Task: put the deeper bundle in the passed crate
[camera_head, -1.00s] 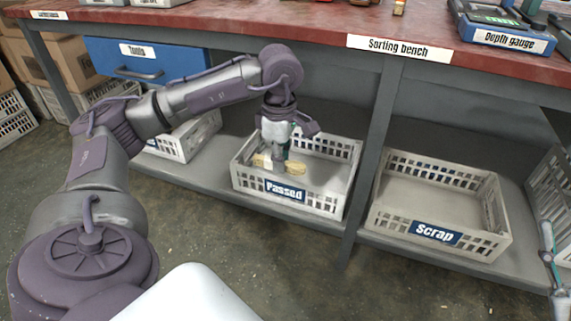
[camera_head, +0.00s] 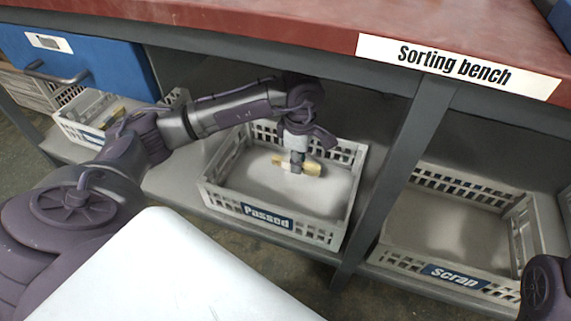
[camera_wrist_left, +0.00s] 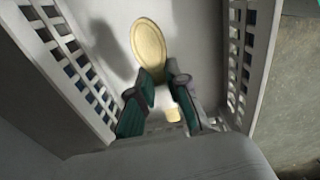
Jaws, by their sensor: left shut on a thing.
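My left gripper (camera_head: 297,160) is shut on a pale wooden spoon bundle (camera_head: 313,168), inside the outline of the grey passed crate (camera_head: 318,236). In the left wrist view, the gripper (camera_wrist_left: 162,82) has its teal-padded fingers around the bundle's narrow part. The rounded, spoon-like end of the bundle (camera_wrist_left: 148,45) points away, and a small pale end shows below the fingers. The bundle casts a shadow on the crate floor to its left. Whether it touches the floor is unclear. The crate looks otherwise empty. My right gripper is not in view.
The scrap crate (camera_head: 400,262) stands right of a bench leg (camera_head: 395,180) and looks empty. Another grey crate (camera_head: 75,132), with a pale wooden thing inside, stands at left below a blue drawer (camera_head: 100,65). The bench top (camera_head: 250,18) overhangs the shelf.

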